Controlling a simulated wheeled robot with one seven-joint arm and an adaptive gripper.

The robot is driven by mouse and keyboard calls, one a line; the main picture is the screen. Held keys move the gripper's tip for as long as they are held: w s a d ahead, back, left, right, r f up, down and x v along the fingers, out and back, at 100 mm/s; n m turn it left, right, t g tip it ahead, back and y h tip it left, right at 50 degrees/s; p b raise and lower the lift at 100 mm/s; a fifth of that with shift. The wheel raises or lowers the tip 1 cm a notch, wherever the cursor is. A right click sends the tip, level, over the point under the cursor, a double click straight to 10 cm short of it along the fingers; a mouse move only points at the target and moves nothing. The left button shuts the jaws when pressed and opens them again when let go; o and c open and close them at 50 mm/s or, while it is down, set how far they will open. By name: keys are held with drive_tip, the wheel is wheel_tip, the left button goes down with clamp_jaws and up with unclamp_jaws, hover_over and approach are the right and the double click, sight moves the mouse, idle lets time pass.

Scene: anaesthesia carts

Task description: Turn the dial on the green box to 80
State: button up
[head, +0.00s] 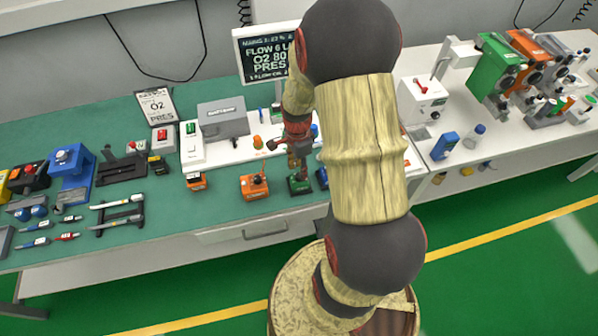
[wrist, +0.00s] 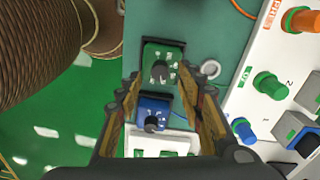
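The green box (wrist: 170,54) lies between and just beyond my fingertips in the wrist view. Its dark round dial (wrist: 159,72) has pale marks around it, too small to read, so I cannot tell its setting. In the head view the green box (head: 299,187) sits near the bench's front edge, directly below my gripper (head: 298,168). My gripper (wrist: 160,80) is open, with one finger on each side of the green box and dial. Contact with the dial does not show.
A blue box (wrist: 153,110) with a dark dial is beside the green box. An orange box (head: 253,188) with a knob stands to its left. A white panel (wrist: 250,105) with green, blue and orange knobs is close by.

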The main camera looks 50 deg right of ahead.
sight(298, 174)
wheel_tip(298, 174, up, 10)
drive_tip(key=shift+w+f, duration=0.15)
drive_tip(key=shift+f, duration=0.1)
idle(0.6)
drive_tip(key=s+a+r+n+t+b, duration=0.3)
drive_tip(key=a+r+n, duration=0.4)
drive_tip(key=a+n, duration=0.4)
drive_tip(key=s+a+r+n+t+b, duration=0.3)
drive_tip(key=s+a+r+n, duration=0.2)
drive_tip(key=a+r+n, duration=0.3)
drive_tip(key=a+n, duration=0.3)
drive_tip(key=shift+a+r, duration=0.3)
drive_tip(key=shift+a, duration=0.1)
idle(1.4)
